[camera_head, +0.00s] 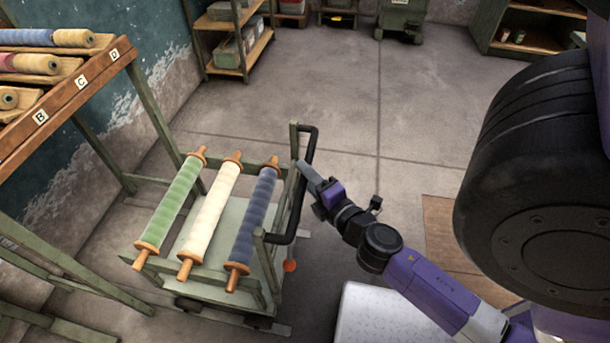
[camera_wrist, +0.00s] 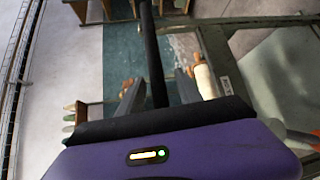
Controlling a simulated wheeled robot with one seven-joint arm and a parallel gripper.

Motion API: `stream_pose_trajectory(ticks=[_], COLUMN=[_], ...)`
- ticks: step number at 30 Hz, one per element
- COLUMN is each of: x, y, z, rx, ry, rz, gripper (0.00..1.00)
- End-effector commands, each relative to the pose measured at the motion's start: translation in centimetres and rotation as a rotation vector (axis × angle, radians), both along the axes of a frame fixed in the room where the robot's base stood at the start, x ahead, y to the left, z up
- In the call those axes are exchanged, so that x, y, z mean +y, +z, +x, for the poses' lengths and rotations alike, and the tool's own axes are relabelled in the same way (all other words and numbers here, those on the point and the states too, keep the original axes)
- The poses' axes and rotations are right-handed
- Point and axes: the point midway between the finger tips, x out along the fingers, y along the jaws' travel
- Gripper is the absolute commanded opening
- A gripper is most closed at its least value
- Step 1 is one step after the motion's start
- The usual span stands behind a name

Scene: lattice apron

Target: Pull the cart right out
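The cart (camera_head: 232,213) stands on the floor, partly under the left rack. It bears a green roll (camera_head: 172,205), a cream roll (camera_head: 211,212) and a dark blue roll (camera_head: 253,219). Its black bar handle (camera_head: 297,205) is on its right side; an orange-red ball (camera_head: 290,265) hangs below. My gripper (camera_head: 306,170) is at the handle. In the wrist view the handle (camera_wrist: 151,45) passes between the two grey fingers of my gripper (camera_wrist: 160,77), with gaps on both sides, so it is open. I cannot tell whether the bar is fully within finger depth.
A rack (camera_head: 70,103) with labelled places B, C, D and several spools stands at the left. A shelf (camera_head: 231,36) and a green wheeled cabinet (camera_head: 402,18) stand at the back. A brown mat (camera_head: 438,230) lies right.

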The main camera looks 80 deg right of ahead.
Motion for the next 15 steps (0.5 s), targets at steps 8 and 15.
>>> stream_pose_trajectory(ticks=[8,15], x=[0.1,1.6], y=[0.1,0.1], z=[0.2,-1.6], rx=[-0.004,-0.002], ry=[0.003,0.001], rz=[-0.001,0.000], gripper=[0.41,0.41])
